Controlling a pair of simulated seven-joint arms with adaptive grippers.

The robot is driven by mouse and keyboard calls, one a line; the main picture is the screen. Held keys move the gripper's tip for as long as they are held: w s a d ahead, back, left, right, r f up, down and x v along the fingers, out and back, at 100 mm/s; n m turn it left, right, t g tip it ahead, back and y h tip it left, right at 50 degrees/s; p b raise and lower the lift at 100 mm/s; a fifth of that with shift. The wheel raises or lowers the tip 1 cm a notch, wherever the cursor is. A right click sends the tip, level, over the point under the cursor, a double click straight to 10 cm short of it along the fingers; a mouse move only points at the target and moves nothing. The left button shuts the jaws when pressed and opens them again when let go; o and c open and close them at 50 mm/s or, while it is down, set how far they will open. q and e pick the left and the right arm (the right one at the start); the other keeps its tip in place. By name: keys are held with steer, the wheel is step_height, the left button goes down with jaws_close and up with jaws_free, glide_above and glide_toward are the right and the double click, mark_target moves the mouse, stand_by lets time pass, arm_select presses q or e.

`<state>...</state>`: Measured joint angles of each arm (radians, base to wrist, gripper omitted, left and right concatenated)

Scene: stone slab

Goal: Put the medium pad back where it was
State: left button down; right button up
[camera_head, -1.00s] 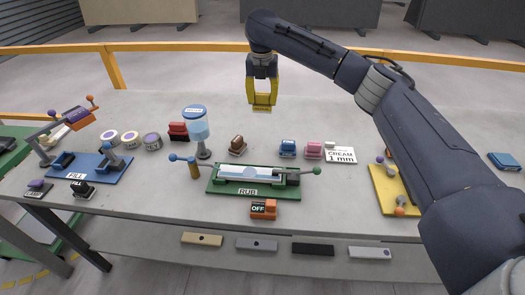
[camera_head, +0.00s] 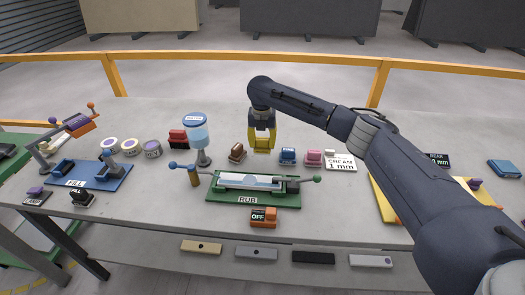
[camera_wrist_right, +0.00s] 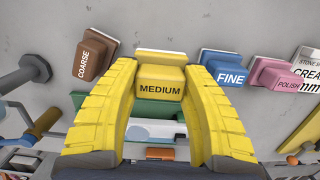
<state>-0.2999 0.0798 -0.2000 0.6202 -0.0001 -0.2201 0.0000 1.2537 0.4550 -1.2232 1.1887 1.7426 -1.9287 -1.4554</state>
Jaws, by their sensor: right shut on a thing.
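My right gripper (camera_head: 263,148) is shut on the yellow medium pad (camera_wrist_right: 160,84), whose label MEDIUM reads clearly between the two yellow fingers in the right wrist view. In the head view the fingers hang over the gap between the brown coarse pad (camera_head: 237,152) and the blue fine pad (camera_head: 288,155). The right wrist view shows the medium pad in line between the coarse pad (camera_wrist_right: 95,55) and the fine pad (camera_wrist_right: 228,67). I cannot tell whether its underside touches the table. My left gripper is not in view.
A blue-topped dispenser (camera_head: 197,130) stands to the left.

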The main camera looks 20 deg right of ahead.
mark_target(262, 147)
steer(key=shift+f, duration=2.15)
steer(key=shift+f, duration=0.1)
steer(key=o, duration=1.2)
steer(key=r, duration=0.4)
steer(key=s+r, duration=0.1)
steer(key=r, duration=0.7)
steer(key=shift+s+a, duration=0.25)
